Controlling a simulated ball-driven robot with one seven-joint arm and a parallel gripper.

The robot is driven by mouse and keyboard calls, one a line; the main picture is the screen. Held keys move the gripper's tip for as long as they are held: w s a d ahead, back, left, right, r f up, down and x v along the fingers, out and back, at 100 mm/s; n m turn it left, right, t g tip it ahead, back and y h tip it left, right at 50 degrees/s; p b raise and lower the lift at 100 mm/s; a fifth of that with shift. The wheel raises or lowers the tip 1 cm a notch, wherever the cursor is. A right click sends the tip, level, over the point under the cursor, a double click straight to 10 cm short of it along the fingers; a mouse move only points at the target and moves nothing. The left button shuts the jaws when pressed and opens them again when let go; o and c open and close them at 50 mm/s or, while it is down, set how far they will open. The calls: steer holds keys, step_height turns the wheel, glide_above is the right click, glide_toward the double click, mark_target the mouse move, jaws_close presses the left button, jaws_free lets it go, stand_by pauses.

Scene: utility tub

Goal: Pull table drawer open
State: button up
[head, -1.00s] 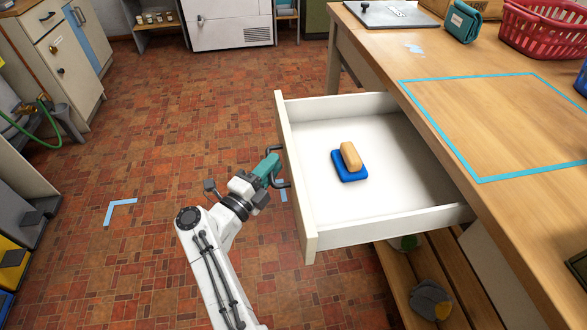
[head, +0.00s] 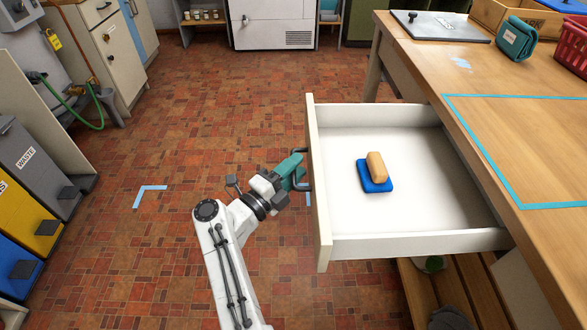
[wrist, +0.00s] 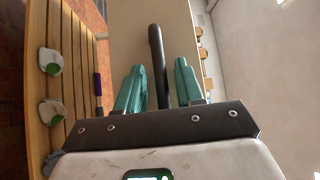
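The table drawer (head: 410,244) stands well out from the wooden table (head: 480,130), its white interior exposed. Its cream front panel (head: 319,190) carries a dark bar handle (head: 301,172). My gripper (head: 292,170) is at the handle, on the outer side of the panel. In the wrist view, the handle (wrist: 156,50) runs between the two teal fingers of my gripper (wrist: 160,85). The fingers look apart, with a narrow gap on each side of the bar. Contact with the bar cannot be made out for certain.
A tan block (head: 376,165) lies on a blue pad (head: 374,184) inside the drawer. A slatted lower shelf (head: 420,285) sits below it. Bins (head: 45,185) line the left side. The tiled floor (head: 200,130) between is clear, with blue corner marks (head: 148,193).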

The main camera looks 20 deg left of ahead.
steer(key=v, duration=1)
steer(key=shift+s+a+p, duration=0.2)
steer(key=shift+s+p, duration=0.15)
steer(key=shift+f, duration=0.15)
